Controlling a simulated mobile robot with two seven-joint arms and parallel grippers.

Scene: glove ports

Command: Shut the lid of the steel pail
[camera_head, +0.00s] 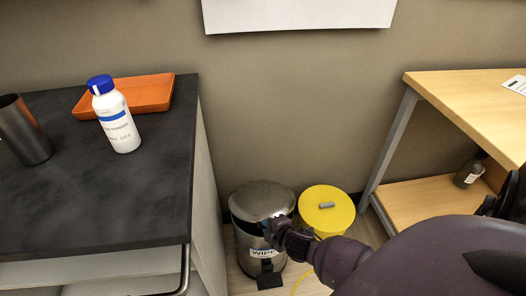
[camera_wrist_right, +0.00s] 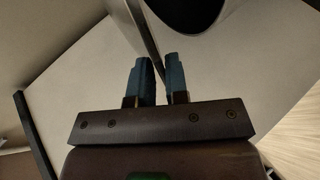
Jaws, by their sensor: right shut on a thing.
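The steel pail (camera_head: 242,238) stands on the floor between the dark bench and the yellow bin, with a "WIPE" label on its front. Its round silver lid (camera_head: 260,197) lies over the top; I cannot tell whether a gap is left under it. My right gripper (camera_head: 268,226) is at the front right edge of the lid. In the right wrist view my two blue fingers (camera_wrist_right: 160,82) are close together, with a thin grey edge between them, which seems to be the lid's rim. My left gripper is not in view.
A yellow bin (camera_head: 335,217) with a grey handle stands close right of the pail. The dark bench (camera_head: 80,205) at left holds a blue-capped bottle (camera_head: 116,120), an orange tray (camera_head: 150,95) and a metal cup (camera_head: 24,130). A wooden table (camera_head: 470,100) stands at right.

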